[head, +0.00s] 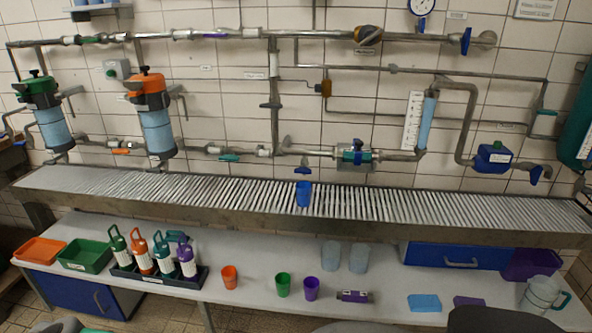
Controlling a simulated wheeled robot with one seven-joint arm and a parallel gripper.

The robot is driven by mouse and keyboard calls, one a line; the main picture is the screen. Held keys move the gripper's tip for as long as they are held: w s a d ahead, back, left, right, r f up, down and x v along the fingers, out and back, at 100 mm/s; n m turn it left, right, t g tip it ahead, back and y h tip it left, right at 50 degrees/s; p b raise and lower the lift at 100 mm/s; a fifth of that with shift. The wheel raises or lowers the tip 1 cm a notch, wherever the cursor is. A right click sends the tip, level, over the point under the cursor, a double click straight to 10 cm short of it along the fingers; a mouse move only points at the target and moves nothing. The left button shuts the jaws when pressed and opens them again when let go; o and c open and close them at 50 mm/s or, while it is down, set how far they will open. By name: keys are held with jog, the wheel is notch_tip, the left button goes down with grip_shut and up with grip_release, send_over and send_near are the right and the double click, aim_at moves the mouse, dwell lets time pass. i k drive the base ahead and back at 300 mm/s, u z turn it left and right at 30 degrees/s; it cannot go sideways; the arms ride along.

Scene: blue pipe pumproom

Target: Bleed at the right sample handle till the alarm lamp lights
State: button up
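Several small handles sit on the wall pipes; I see no readable label marking one as the right sample handle. An orange handle (122,151) and a teal handle (230,157) are on the lower pipe. A small blue tap handle (303,170) hangs above a blue cup (303,194), which stands upright on the slatted drain shelf (400,203). A grey wall box with a green round part (117,69) is at upper left; I cannot tell whether it is the alarm lamp or whether anything is lit. My gripper is not seen; dark and grey shapes cut the bottom edge.
A green-topped filter (46,112) and an orange-topped filter (152,115) stand at left. The lower bench (250,262) holds trays, a bottle rack (160,273), orange, green and purple cups, clear beakers (331,255) and a jug (540,295). Bare bench shows between them.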

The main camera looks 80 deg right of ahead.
aim_at(301, 169)
jog(key=z, duration=0.55)
jog(key=i, duration=0.7)
jog(key=z, duration=1.2)
jog(key=i, duration=0.45)
jog(key=z, duration=0.45)
